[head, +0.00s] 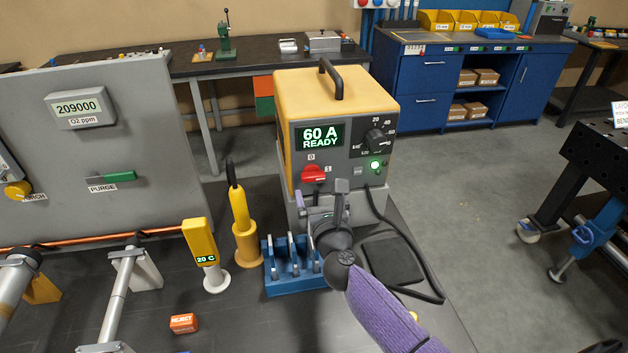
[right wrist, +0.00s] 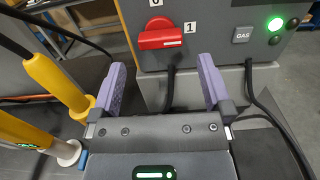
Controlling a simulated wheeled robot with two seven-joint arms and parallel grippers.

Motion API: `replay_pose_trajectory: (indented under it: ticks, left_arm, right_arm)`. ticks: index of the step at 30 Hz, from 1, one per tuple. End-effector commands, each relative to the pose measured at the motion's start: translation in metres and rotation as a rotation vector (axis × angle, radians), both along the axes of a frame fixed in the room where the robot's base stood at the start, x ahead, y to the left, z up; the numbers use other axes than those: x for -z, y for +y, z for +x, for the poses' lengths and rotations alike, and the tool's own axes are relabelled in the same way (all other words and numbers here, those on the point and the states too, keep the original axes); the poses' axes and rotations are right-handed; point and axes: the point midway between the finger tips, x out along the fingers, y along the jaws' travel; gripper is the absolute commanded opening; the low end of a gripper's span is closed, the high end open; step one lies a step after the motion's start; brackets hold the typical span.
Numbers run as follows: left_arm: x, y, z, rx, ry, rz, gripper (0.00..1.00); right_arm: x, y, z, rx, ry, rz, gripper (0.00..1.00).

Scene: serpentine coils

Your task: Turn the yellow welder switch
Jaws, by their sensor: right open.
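The yellow welder (head: 350,85) stands on the dark bench, and its display reads "60 A READY". Its red switch (head: 313,174) is low on the front face, with labels 0 above and 1 to the right. In the right wrist view the red switch (right wrist: 160,38) has its bar lying about level. My right gripper (head: 322,197) is in front of the welder, just below the switch. In the right wrist view its two purple fingers (right wrist: 162,78) are apart with nothing between them, short of the switch. My left gripper is not in view.
A green lamp (head: 375,165) is lit beside the GAS button. A blue rack (head: 290,285), a yellow torch (head: 240,212) in its holder and a yellow 20 C meter (head: 200,242) stand left of my right gripper. A black cable (head: 425,265) loops at the right.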

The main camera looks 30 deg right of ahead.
Motion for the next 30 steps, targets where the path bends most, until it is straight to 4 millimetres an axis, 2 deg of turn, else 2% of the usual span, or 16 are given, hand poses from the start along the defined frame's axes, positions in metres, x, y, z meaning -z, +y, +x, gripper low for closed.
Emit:
replay_pose_trajectory:
  ticks: [3,6,10,17,27,29,30]
  left_arm:
    - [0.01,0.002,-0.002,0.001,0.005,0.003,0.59]
    - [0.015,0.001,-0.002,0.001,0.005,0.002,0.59]
    - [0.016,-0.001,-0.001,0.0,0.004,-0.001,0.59]
    - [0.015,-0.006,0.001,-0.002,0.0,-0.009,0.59]
    - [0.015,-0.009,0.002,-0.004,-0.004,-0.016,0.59]
    - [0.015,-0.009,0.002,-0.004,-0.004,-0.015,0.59]
    - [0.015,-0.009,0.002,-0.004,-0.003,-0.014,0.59]
  right_arm:
    - [0.002,-0.007,0.024,0.0,0.0,-0.002,1.0]
    - [0.003,-0.009,0.036,-0.001,0.0,-0.001,1.0]
    - [0.001,-0.011,0.043,0.0,0.001,-0.001,1.0]
    - [0.0,-0.011,0.044,-0.001,0.001,0.0,1.0]
    - [0.001,-0.012,0.044,-0.001,0.001,-0.001,0.28]
    - [0.001,-0.011,0.044,-0.001,0.001,-0.001,0.15]
    - [0.001,-0.011,0.044,-0.001,0.001,-0.001,0.15]
